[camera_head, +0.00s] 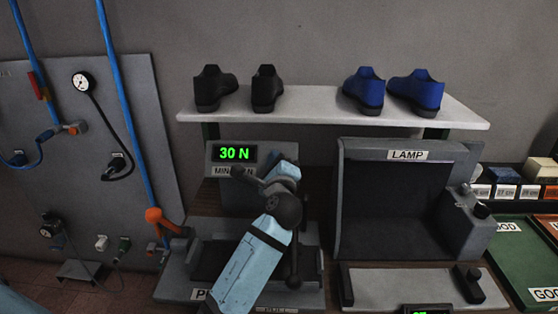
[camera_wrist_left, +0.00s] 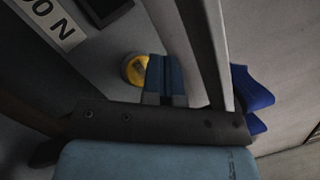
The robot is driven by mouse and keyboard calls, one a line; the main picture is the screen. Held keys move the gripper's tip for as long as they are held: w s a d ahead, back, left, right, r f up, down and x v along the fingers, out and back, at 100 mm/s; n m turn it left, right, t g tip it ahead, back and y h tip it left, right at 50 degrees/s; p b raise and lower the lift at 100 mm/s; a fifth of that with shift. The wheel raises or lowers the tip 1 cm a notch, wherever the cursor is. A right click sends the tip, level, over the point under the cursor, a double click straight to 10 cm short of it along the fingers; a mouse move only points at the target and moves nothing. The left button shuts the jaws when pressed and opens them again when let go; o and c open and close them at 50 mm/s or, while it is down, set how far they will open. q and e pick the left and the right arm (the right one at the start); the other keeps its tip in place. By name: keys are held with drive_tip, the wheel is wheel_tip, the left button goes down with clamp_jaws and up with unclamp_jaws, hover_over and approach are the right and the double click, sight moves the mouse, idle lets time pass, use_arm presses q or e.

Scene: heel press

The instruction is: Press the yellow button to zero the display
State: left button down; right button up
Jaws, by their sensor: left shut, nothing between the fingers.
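The display (camera_head: 234,154) reads "30 N" in green on a grey box in the head view. A label below it is partly covered by my left arm. The yellow button (camera_wrist_left: 136,70) shows in the left wrist view, on the grey panel near that label (camera_wrist_left: 55,22). It is hidden in the head view. My left gripper (camera_wrist_left: 165,66) is shut and empty, its blue fingertips just right of the button in that picture. I cannot tell whether they touch the panel. In the head view the left hand (camera_head: 284,172) is right of the display. My right gripper is not in view.
A white shelf (camera_head: 330,117) above carries black shoes (camera_head: 267,88) and blue shoes (camera_head: 415,90). A grey box marked "LAMP" (camera_head: 395,205) stands to the right. A grey board (camera_head: 125,110) with a gauge and hoses is at the left.

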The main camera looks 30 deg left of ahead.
use_arm(q)
drive_tip(key=shift+w, duration=0.1)
idle(0.4)
drive_tip(key=shift+w+a+f, duration=0.2)
drive_tip(key=shift+f, duration=0.05)
drive_tip(key=shift+w+a+f, duration=0.2)
drive_tip(key=shift+w+f, duration=0.1)
idle(1.1)
drive_tip(key=shift+s+r, duration=0.1)
drive_tip(key=shift+r, duration=0.05)
drive_tip(key=shift+s+d+r+p, duration=0.4)
drive_tip(key=shift+s+p, duration=0.1)
drive_tip(key=shift+p, duration=0.2)
drive_tip(key=s+d+r+p, duration=0.2)
drive_tip(key=s+r+p, duration=0.1)
drive_tip(key=shift+s, duration=0.2)
